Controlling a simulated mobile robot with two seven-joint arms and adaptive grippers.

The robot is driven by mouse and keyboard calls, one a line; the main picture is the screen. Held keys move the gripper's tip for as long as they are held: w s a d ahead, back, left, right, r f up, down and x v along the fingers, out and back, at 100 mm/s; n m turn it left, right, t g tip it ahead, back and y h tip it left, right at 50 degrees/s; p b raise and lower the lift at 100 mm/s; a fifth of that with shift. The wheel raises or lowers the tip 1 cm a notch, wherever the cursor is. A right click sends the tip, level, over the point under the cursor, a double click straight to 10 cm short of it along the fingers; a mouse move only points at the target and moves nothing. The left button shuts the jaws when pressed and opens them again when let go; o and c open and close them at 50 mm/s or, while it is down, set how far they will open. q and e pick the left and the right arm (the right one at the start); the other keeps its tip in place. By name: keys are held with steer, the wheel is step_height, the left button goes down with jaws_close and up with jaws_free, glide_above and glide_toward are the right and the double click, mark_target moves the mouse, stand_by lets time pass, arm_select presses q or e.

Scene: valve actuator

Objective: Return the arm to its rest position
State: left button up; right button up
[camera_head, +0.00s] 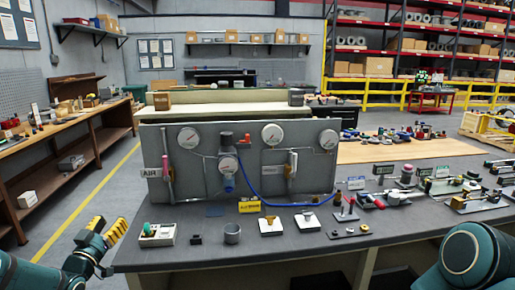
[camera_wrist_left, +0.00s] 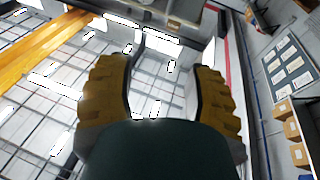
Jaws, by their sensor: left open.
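My left gripper (camera_head: 106,235) shows at the lower left of the head view, left of the dark workbench (camera_head: 300,252) and clear of its edge. Its yellow fingers point up and to the right. In the left wrist view its two yellow fingers (camera_wrist_left: 165,85) stand apart with nothing between them, and behind them are the ceiling lights and a wall. At the lower right of the head view a teal part of my right arm shows. My right gripper is not visible. A grey panel (camera_head: 255,188) with several gauges stands upright on the bench.
A wooden side bench (camera_head: 60,130) runs along the left. Open floor with a yellow line (camera_head: 125,160) lies between the benches.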

arm_select(q)
steer(key=w+d+f+n+g+b, duration=0.1)
steer(key=w+d+f+g, duration=0.25)
steer(key=d+f, duration=0.55)
steer(key=s+d+f+n+g+h+b, duration=0.1)
steer(key=s+d+f+g+b, duration=0.15)
steer(key=d+f, duration=0.55)
steer(key=s+d+f+g+h+b, duration=0.1)
steer(key=s+d+f+g, duration=0.3)
steer(key=f, duration=0.7)
steer(key=s+d+f+g+h+b, duration=0.1)
steer(key=s+d+f+g, duration=0.3)
steer(key=s+d+f, duration=0.2)
steer(key=s+d+f+m+g+b, duration=0.1)
steer(key=s+d+f+g+b, duration=0.1)
steer(key=s+d+f+g, duration=0.2)
steer(key=s+d+f, duration=0.1)
steer(key=s+d, duration=0.2)
steer(key=s, duration=0.2)
steer(key=s+d+f, duration=0.2)
steer(key=s+d, duration=0.1)
steer(key=s, duration=0.2)
steer(key=shift+s+f+g+h+b, duration=0.15)
steer(key=shift+f+g+h+b, duration=0.15)
steer(key=shift+g+h, duration=0.1)
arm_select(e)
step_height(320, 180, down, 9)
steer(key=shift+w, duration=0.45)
